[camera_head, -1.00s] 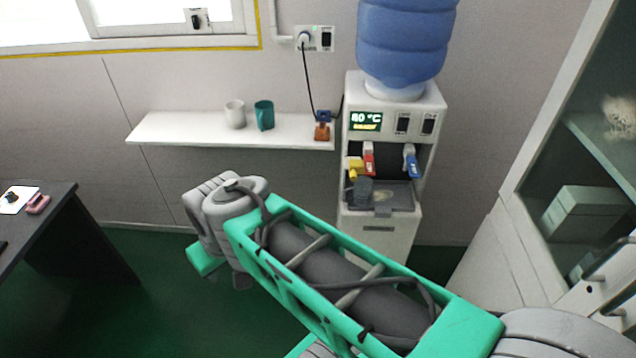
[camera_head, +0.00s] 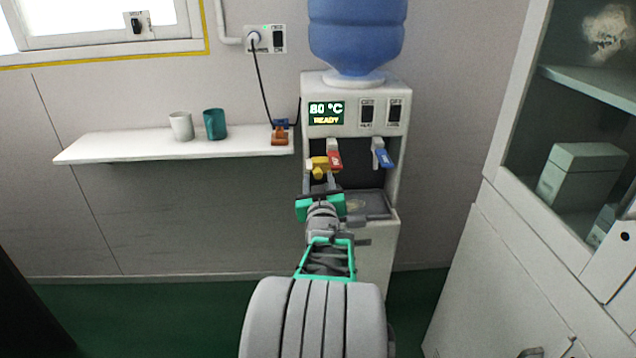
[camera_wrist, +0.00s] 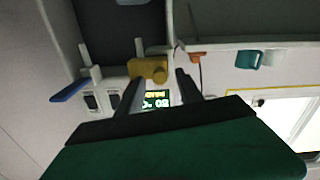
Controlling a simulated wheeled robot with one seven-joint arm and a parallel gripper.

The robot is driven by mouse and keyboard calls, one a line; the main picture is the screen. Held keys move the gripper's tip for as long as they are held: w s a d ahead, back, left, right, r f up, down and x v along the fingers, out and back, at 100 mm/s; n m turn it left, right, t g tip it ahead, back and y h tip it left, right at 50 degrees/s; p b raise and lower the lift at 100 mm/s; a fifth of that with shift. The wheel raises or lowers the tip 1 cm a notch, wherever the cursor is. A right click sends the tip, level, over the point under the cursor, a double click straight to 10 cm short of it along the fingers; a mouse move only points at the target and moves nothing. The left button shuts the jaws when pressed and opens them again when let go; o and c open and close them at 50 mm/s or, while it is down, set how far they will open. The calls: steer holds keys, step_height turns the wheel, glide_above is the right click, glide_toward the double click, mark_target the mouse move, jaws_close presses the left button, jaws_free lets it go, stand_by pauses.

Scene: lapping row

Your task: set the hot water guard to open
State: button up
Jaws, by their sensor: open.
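The yellow hot water guard (camera_head: 318,164) sits at the red hot tap (camera_head: 334,154) on the front of the white water dispenser (camera_head: 355,88). My gripper (camera_head: 319,181) is just below and in front of the guard, with its fingers pointing at it. In the wrist view my gripper (camera_wrist: 158,77) has its two dark fingers apart, and the yellow guard (camera_wrist: 148,68) shows near their tips, between them. I cannot tell whether the fingers touch it. The lit display (camera_head: 326,112) reads 80 °C and READY.
A blue tap (camera_head: 382,152) is right of the red one, above a drip tray (camera_head: 372,204). A shelf (camera_head: 130,146) to the left holds a white mug (camera_head: 181,126) and a teal mug (camera_head: 214,124). A cabinet (camera_head: 500,260) stands at the right.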

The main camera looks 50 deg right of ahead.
steer(key=shift+x, duration=1.05)
steer(key=shift+s, duration=0.1)
jaws_close()
stand_by(0.4)
